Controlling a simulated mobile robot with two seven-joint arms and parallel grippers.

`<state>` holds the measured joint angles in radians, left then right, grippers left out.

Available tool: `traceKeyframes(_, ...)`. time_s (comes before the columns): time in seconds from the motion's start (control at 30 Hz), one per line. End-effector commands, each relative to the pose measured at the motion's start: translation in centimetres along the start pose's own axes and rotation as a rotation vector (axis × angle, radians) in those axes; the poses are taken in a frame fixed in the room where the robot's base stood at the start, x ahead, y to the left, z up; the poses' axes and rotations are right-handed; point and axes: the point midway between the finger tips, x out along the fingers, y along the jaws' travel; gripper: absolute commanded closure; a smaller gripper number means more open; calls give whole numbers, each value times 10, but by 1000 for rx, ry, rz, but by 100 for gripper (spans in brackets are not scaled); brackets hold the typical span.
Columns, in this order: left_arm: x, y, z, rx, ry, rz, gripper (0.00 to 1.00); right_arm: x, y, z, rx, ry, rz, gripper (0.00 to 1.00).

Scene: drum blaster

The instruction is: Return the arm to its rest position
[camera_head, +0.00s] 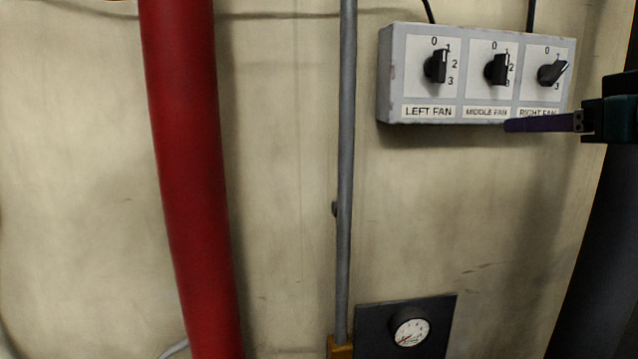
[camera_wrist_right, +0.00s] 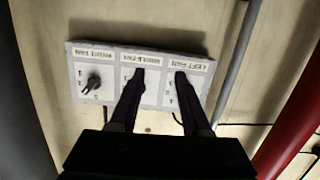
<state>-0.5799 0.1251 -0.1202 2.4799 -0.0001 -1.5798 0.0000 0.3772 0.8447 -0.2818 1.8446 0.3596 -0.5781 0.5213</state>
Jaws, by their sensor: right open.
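The grey fan control box (camera_head: 385,75) is on the wall at the upper right, with three black knobs. The left fan knob (camera_head: 436,66) and middle fan knob (camera_head: 496,69) have near-upright handles. The right fan knob (camera_head: 551,72) is turned toward the upper right. My right gripper (camera_head: 510,125) has purple fingers and sits in front of the box's lower right edge, below the knobs. In the right wrist view the box (camera_wrist_right: 152,99) appears upside down, and my spread fingers (camera_wrist_right: 160,78) overlap the middle and left sections, with nothing between them. My left gripper is not in view.
A thick red pipe (camera_head: 188,170) and a thin grey conduit (camera_head: 346,170) run down the wall left of the box. A round gauge (camera_head: 410,332) on a dark panel is below. A dark upright surface (camera_head: 600,260) stands at the right. The wall between is clear.

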Motion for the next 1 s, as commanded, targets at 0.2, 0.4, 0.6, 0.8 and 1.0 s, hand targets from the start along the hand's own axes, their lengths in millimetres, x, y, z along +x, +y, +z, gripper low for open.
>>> traceKeyframes(0.2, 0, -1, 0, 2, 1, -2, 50, -60, -85, 154, -38, -396, -45, 52)
traceKeyframes(0.4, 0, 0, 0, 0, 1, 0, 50, -170, -131, 250, -50, -786, -54, 52)
traceKeyframes(0.6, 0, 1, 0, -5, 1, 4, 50, -251, -145, 284, -37, -1040, -52, 52)
traceKeyframes(0.8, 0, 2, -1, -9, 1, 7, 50, -270, -147, 289, -35, -1101, -52, 52)
traceKeyframes(1.0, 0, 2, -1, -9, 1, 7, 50, -269, -147, 289, -36, -1099, -52, 52)
